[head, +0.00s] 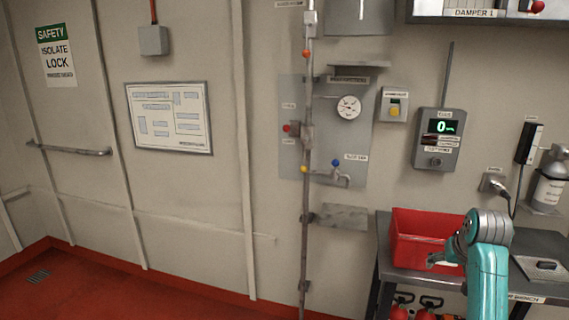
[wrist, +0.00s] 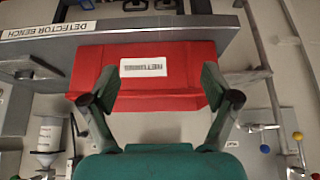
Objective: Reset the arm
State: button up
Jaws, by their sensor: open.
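My teal arm (head: 487,265) is folded at the lower right in the head view, in front of the bench. My gripper (wrist: 158,80) is open in the wrist view, its two fingers spread wide with nothing between them. In the head view the gripper (head: 438,260) shows small and partly hidden in front of the red bin (head: 415,222). The red bin (wrist: 90,65) also shows beyond the fingers in the wrist view, with a white label on it. I cannot tell the exact gap between fingers and bin.
The grey bench (head: 383,235) carries the bin and a dark plate device (head: 541,269). Red bottles (head: 424,314) stand below it. A vertical pipe (head: 306,215) with valves and a gauge (head: 348,107) runs up the wall. A gas display box (head: 439,138) hangs above. The red floor at left is clear.

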jog(key=s+a+f+t, duration=0.1)
jog(key=s+a+f, duration=0.3)
jog(key=f, duration=0.4)
jog(key=s+a+f+n+t, duration=0.1)
jog(key=s+a+f, duration=0.35)
jog(key=f, duration=0.35)
jog(key=s+a+f+t, duration=0.1)
jog(key=s+a+f, duration=0.35)
jog(key=f, duration=0.45)
jog(key=s+a+f+t, duration=0.1)
jog(key=s+a+f, duration=0.15)
jog(key=s, duration=0.65)
jog(key=s+a+f+t, duration=0.15)
jog(key=s+a, duration=0.25)
jog(key=s, duration=0.5)
jog(key=s+a+r+t, duration=0.1)
jog(key=s+a+r, duration=0.1)
jog(key=s+r, duration=0.3)
jog(key=s+a+r+n+t+y, duration=0.1)
jog(key=s+r, duration=0.4)
jog(key=s, duration=0.7)
jog(key=s+a+r+n+t, duration=0.1)
jog(key=s+a+r, duration=0.1)
jog(key=s+r, duration=0.4)
jog(key=s, duration=0.3)
jog(key=shift+s+a+y, duration=0.3)
